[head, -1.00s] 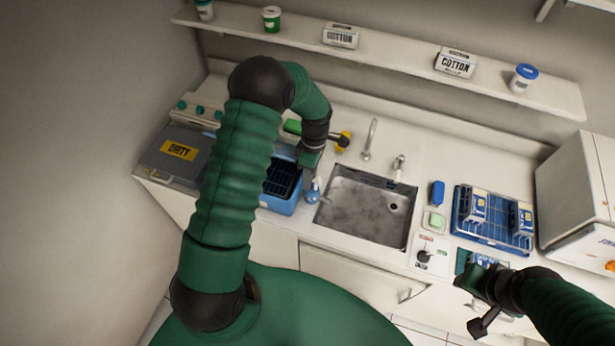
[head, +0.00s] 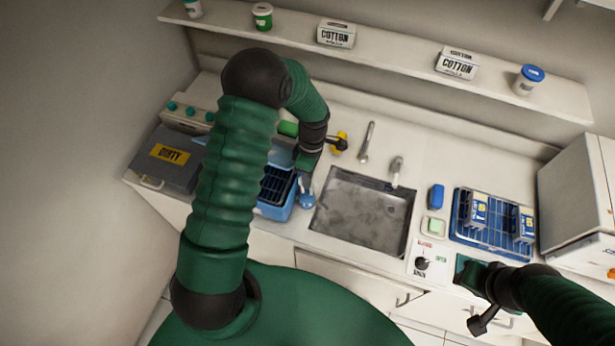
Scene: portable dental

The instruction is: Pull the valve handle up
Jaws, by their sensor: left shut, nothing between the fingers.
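A small white control panel (head: 427,250) with a dark knob (head: 421,263) and red and green markings sits at the sink's right front corner. A grey tap (head: 397,166) and a second upright metal fitting (head: 366,141) stand behind the sink (head: 362,214). I cannot tell for certain which part is the valve handle. My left gripper (head: 305,184) is shut and empty, pointing down left of the sink, just above a small blue bottle (head: 307,201). My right gripper (head: 463,268) is right of the panel at the counter's front edge; its fingers are too unclear to read.
A blue basket (head: 276,209) stands left of the sink, beside a grey bin marked DIRTY (head: 165,172). A shelf (head: 400,58) runs above.

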